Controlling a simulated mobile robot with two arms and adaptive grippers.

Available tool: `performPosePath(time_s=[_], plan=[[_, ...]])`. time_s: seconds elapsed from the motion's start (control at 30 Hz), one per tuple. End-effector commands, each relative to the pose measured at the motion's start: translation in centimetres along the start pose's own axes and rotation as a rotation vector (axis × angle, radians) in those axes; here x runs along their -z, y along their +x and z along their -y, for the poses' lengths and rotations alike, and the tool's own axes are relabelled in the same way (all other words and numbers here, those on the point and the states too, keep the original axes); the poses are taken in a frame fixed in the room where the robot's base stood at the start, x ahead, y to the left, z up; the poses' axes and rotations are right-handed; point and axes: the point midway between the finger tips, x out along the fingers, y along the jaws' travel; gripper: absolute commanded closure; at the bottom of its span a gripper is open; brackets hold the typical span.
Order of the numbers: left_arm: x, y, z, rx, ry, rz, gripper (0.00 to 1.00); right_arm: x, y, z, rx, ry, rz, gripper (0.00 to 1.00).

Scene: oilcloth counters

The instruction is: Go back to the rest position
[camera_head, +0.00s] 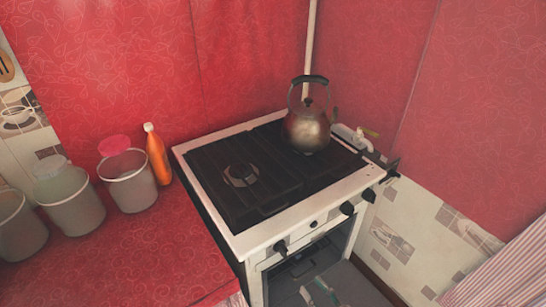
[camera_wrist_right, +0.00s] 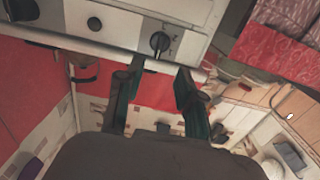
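My right gripper (camera_wrist_right: 159,68) shows in the right wrist view. Its two dark fingers with teal sides are spread apart, with nothing held between them. Beyond the fingertips is the pale front of the stove with a black knob (camera_wrist_right: 160,41); I see a gap between fingers and knob but cannot judge its depth. My left gripper is not in either view.
The white stove (camera_head: 262,237) stands in the corner, with a metal kettle (camera_head: 308,130) at the back of its hob. On the red counter (camera_head: 150,262) left of it are an orange bottle (camera_head: 158,158) and several buckets (camera_head: 133,188). The counter's front is clear.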

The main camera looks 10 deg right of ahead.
Motion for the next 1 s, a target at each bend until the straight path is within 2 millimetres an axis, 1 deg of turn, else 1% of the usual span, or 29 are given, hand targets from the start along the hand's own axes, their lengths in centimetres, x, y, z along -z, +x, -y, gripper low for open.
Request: performPosePath(time_s=[0.07, 0.17, 0.27, 0.3, 0.37, 0.4, 0.47, 0.5, 0.57, 0.6, 0.67, 0.7, 0.8, 0.83, 0.9, 1.0], plan=[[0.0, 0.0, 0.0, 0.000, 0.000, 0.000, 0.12, -0.3, 0.0, 0.0, -0.002, 0.000, 0.007, 0.62], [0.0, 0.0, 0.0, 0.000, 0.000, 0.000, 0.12, -2.4, -0.3, -0.4, -0.018, -0.003, 0.062, 0.62], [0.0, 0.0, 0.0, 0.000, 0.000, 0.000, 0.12, -7.2, -1.4, -1.1, -0.052, -0.010, 0.193, 0.62], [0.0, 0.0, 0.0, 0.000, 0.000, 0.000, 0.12, -9.8, -2.2, -1.4, -0.069, -0.011, 0.265, 0.62], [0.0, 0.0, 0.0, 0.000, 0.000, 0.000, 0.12, -14.0, -3.9, -1.7, -0.095, -0.011, 0.386, 0.62], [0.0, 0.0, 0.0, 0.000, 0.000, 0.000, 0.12, -16.8, -5.3, -1.8, -0.110, -0.010, 0.472, 0.62], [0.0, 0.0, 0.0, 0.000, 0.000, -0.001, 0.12, -20.8, -7.6, -1.6, -0.129, -0.006, 0.599, 0.62], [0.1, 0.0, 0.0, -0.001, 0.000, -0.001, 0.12, -23.3, -9.4, -1.4, -0.140, -0.003, 0.684, 0.62], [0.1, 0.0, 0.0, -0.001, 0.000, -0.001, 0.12, -26.8, -12.4, -0.8, -0.152, 0.005, 0.813, 0.62], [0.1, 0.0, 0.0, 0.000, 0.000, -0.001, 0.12, -28.9, -14.5, -0.2, -0.158, 0.013, 0.900, 0.62], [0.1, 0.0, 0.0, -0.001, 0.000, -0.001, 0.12, -31.7, -17.8, 0.8, -0.162, 0.025, 1.025, 0.62], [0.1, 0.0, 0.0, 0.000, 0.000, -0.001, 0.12, -33.2, -19.9, 1.6, -0.161, 0.031, 1.102, 0.62], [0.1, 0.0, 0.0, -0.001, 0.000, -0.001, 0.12, -35.9, -24.8, 3.6, -0.153, 0.050, 1.271, 0.62], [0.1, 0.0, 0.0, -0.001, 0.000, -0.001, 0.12, -36.4, -26.0, 4.1, -0.150, 0.055, 1.313, 0.62], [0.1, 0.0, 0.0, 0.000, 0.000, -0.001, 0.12, -37.3, -28.3, 5.1, -0.143, 0.064, 1.389, 0.62], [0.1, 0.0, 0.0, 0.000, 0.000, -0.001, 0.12, -37.9, -30.3, 6.1, -0.135, 0.071, 1.455, 0.62]])
